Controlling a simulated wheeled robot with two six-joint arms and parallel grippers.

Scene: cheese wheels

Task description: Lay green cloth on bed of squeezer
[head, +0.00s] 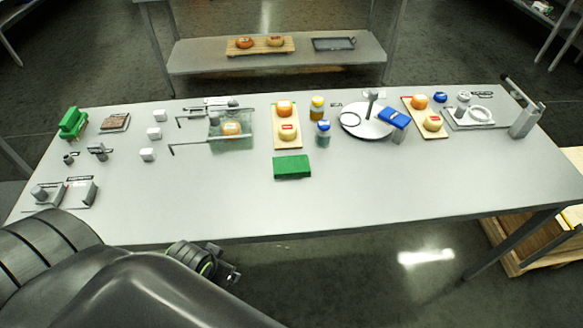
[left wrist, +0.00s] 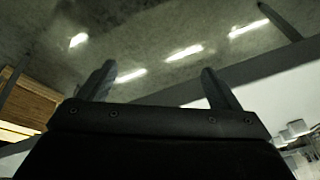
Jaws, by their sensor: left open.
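I cannot tell for sure which device is the squeezer. A small metal device with flat plates (head: 78,194) stands at the table's left front, and a rod frame (head: 190,146) surrounds a clear greenish tray in the middle. My left gripper (head: 230,268) is below the table's front edge in the head view, well apart from the cloth. Its two fingers are spread and empty in the left wrist view (left wrist: 160,85). My right gripper is not in view.
The table's front (head: 370,205) is clear.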

